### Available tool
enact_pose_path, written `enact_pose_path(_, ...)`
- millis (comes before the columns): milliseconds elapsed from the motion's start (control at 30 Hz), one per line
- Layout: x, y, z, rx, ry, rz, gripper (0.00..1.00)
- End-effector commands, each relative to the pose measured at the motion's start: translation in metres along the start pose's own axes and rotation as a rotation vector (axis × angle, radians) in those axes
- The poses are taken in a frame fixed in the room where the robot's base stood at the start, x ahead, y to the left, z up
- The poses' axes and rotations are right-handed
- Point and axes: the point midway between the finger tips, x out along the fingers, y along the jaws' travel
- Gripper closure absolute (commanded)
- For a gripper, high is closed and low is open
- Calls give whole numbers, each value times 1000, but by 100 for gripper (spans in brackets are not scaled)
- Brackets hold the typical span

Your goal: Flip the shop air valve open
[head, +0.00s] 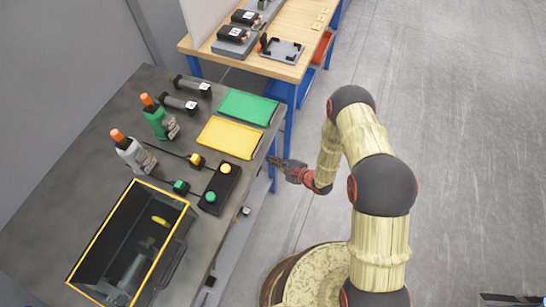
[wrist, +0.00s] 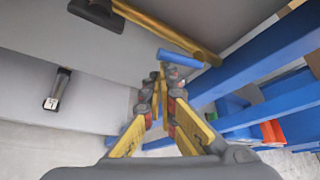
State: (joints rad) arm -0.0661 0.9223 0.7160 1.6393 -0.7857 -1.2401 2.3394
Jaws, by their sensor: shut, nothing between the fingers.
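A blue lever (wrist: 180,58) shows in the wrist view, just beyond my fingertips. It lies near the end of a yellow pipe (wrist: 165,26) that runs along a grey surface; I take these for the shop air valve and its line. Whether the lever stands along or across the pipe is hard to tell from this angle. My gripper (wrist: 158,82) is shut and empty, its fingertips close below the lever; contact cannot be judged. In the head view my gripper (head: 273,161) is at the right edge of the dark bench, and the valve cannot be made out there.
The dark bench (head: 60,215) holds a yellow tray (head: 230,138), a green tray (head: 248,107), a button box (head: 219,188), bottles and a yellow-rimmed bin (head: 103,240). Blue frame bars (wrist: 265,80) flank my gripper on the right. Open floor (head: 460,120) lies to the right.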

Motion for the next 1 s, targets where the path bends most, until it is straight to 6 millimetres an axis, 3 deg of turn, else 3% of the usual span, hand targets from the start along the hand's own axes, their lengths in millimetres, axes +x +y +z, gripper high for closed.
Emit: enact_pose_path(1000,-6,-3,11,-2,-3,-1,100)
